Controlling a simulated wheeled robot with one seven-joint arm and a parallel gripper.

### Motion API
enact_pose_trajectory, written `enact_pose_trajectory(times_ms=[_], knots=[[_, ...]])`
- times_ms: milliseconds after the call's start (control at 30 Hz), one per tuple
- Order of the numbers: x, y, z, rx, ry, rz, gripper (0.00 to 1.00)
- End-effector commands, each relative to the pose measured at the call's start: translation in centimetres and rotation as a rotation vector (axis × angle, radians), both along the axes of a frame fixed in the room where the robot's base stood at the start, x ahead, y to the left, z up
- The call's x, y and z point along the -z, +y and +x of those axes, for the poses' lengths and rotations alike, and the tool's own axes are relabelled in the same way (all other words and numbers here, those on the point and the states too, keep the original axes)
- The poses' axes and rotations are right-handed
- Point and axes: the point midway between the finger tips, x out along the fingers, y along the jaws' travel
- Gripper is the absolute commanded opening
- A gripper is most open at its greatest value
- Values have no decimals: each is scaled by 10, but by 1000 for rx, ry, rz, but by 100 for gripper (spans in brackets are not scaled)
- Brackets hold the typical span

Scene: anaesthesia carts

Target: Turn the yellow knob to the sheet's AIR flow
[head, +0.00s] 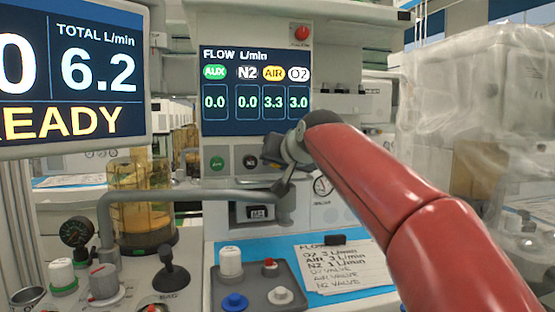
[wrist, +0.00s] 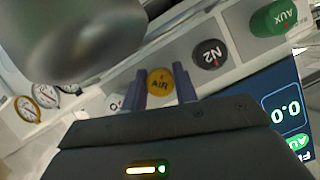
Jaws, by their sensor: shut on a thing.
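The yellow AIR knob (wrist: 160,82) sits on the panel between N2 and a partly hidden white knob. My gripper (wrist: 159,88) has a finger on each side of it and is shut on it. In the head view my gripper (head: 278,160) is at the panel below the display, and it hides the yellow knob. The flow display (head: 256,90) reads AUX 0.0, N2 0.0, AIR 3.3 and O2 3.0. The handwritten sheet (head: 345,265) appears to read O2 3, AIR 3 and N2 1 L/min.
The black N2 knob (wrist: 211,54) and green AUX knob (wrist: 274,18) are beside the yellow one. A grey pipe (head: 190,196) runs below the panel. The left monitor (head: 75,70) shows TOTAL 6.2 and READY. A grey tray (head: 258,292) with knobs stands below.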

Motion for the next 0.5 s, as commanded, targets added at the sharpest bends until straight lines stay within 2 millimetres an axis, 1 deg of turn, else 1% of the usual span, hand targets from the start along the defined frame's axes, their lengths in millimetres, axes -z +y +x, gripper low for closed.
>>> enact_pose_trajectory(times_ms=[400, 433, 500], knots=[[1, 0, 0, 1, -2, -8, 6], [1, 0, 0, 1, -2, -8, 33], [1, 0, 0, 1, -2, -8, 42]])
